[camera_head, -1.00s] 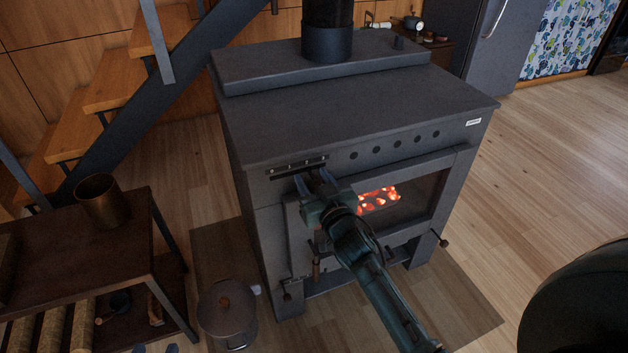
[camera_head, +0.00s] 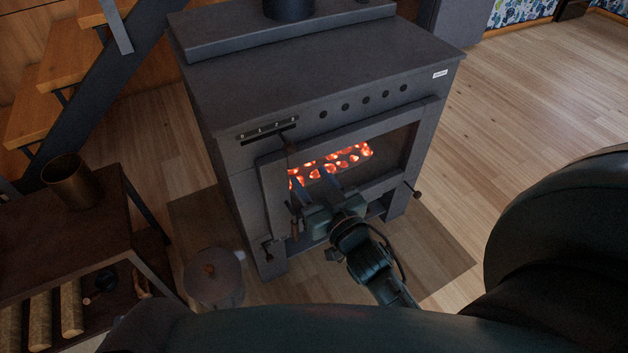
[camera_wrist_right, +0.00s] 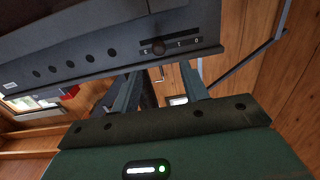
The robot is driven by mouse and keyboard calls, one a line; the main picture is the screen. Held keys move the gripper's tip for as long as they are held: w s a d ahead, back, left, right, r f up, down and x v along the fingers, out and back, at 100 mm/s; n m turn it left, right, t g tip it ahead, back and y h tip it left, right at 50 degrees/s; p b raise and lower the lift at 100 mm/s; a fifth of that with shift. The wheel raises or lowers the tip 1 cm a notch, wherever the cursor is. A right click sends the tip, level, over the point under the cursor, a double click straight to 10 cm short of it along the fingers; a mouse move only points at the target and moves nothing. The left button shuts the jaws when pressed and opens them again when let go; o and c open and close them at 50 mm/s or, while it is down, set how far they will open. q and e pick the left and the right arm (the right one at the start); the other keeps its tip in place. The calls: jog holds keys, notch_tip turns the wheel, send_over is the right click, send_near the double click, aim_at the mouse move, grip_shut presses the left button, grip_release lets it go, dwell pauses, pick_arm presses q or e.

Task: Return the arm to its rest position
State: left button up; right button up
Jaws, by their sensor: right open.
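My right gripper (camera_head: 314,188) is in front of the dark grey stove (camera_head: 300,75), its two fingers pointing at the lower part of the glowing window. It is open, with nothing between the fingers. In the right wrist view the two fingers (camera_wrist_right: 160,88) stand apart, below the stove's marked slider strip with its dark knob (camera_wrist_right: 158,47). The slider strip (camera_head: 268,131) shows on the stove's front at upper left, clear of the gripper. My left gripper is not in view.
Red embers (camera_head: 340,165) glow behind the window. A dark shelf (camera_head: 115,215) with a brass pot (camera_head: 70,182) and logs stands at left. A lidded pot (camera_head: 213,280) sits on the floor. Stairs rise at upper left. The wooden floor (camera_head: 520,100) at right is open.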

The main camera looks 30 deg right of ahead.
jog(key=shift+s, duration=0.1)
dwell(0.4)
jog(key=s+a+r+n+g+y, duration=0.1)
jog(key=s+a+g+y, duration=0.15)
jog(key=s, duration=0.45)
jog(key=s+a+n+g+y, duration=0.1)
jog(key=s+a, duration=0.2)
jog(key=s, duration=0.4)
pick_arm(q)
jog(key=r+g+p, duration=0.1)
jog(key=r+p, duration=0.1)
jog(key=p, duration=0.7)
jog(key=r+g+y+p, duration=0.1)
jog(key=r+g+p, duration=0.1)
jog(key=p, duration=0.7)
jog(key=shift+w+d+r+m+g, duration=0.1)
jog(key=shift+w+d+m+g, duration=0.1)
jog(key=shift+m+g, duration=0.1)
pick_arm(e)
jog(key=r+g, duration=0.2)
jog(key=r, duration=0.1)
jog(key=r+g, duration=0.1)
jog(key=g, duration=0.1)
jog(key=shift+w+a+r+n+h, duration=0.1)
jog(key=shift+a+r+n+h, duration=0.2)
jog(key=shift+a+r+h, duration=0.1)
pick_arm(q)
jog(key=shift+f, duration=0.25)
pick_arm(e)
jog(key=shift+f, duration=0.25)
